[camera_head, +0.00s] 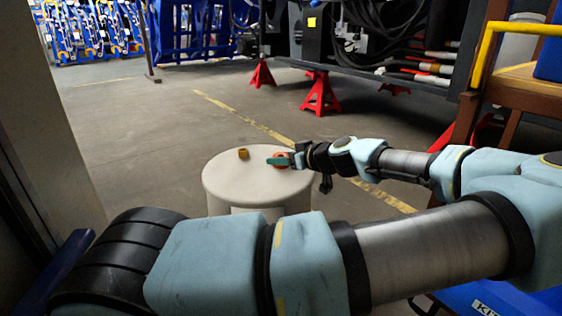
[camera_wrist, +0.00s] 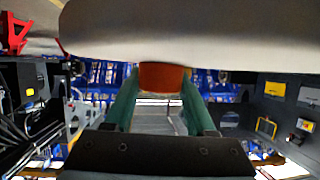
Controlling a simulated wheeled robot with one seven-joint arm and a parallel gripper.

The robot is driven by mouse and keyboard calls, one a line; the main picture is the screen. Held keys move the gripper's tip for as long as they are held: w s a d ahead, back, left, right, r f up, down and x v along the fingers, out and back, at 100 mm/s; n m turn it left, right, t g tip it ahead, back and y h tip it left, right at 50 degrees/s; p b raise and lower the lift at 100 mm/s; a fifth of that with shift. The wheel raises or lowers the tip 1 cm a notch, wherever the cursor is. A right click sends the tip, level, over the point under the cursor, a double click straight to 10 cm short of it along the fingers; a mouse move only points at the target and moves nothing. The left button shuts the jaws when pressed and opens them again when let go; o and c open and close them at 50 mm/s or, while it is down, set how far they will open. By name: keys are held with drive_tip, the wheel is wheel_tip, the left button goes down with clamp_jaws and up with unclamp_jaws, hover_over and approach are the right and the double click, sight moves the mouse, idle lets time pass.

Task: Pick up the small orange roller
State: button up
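The small orange roller (camera_wrist: 163,78) sits between my two green fingers in the wrist view, right by the pale drum top. In the head view it shows as a red-orange piece (camera_head: 281,157) on top of the white drum (camera_head: 250,185), partly hidden by a finger. My gripper (camera_head: 279,161) reaches in from the right, low over the drum, with its fingers on either side of the roller. The gripper also shows in the wrist view (camera_wrist: 162,80). The roller fills the gap between the fingertips, but I cannot tell whether they press on it.
A small yellow-brown piece (camera_head: 243,153) stands on the drum, left of my gripper. Red jack stands (camera_head: 320,95) and the dark machine stand behind. A wooden frame with a yellow rail (camera_head: 490,50) is at the right. The floor left of the drum is clear.

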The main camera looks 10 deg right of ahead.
clamp_jaws()
